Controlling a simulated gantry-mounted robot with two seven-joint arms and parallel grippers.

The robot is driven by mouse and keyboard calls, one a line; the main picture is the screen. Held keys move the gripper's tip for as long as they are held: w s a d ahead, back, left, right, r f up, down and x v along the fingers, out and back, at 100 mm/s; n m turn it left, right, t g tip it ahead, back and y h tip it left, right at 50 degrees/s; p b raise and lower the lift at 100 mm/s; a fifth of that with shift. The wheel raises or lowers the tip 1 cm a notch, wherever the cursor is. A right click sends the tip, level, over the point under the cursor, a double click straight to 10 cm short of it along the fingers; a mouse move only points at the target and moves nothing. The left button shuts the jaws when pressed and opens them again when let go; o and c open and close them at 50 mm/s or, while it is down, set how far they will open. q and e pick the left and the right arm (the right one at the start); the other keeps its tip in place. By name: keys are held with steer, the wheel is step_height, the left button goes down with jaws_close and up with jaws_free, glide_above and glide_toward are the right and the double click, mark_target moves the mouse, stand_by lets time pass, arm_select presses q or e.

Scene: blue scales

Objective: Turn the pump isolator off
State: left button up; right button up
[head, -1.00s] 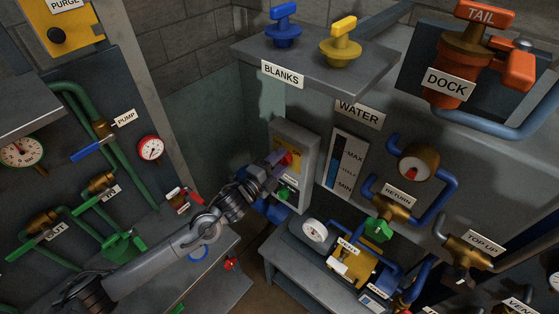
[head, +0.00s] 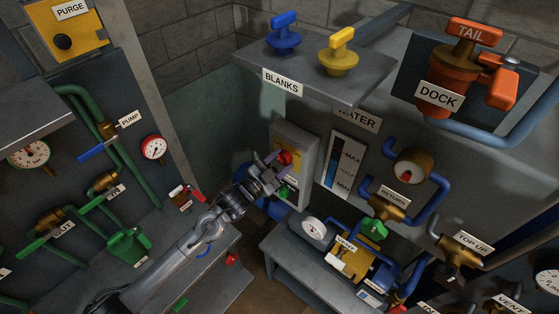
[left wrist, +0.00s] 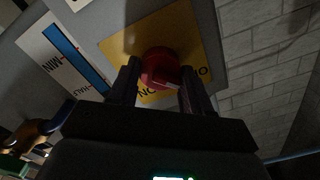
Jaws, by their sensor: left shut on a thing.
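The pump isolator is a grey box (head: 300,150) on the wall, with a yellow plate and a round red knob (head: 285,157). In the left wrist view the red knob (left wrist: 160,64) stands on the yellow plate (left wrist: 118,46), between the two dark fingers of my left gripper (left wrist: 158,88). My left gripper (head: 274,168) is shut on the knob. Lettering on the plate is partly covered by the fingers, so I cannot read the knob's setting. My right gripper is not in view.
A level gauge (head: 343,165) is beside the box on the right. A shelf with blue (head: 284,35) and yellow (head: 339,52) blanks juts out above. A pump bench (head: 285,262) with a dial stands below right. Green pipework lines the left panel.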

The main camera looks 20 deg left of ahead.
arm_select(q)
steer(key=shift+n, duration=0.3)
steer(key=o, duration=1.1)
steer(key=shift+c, duration=0.2)
steer(key=shift+s, duration=0.15)
steer(key=shift+s+a, duration=0.15)
steer(key=shift+s, duration=0.15)
steer(key=b+v, duration=0.2)
steer(key=v, duration=0.8)
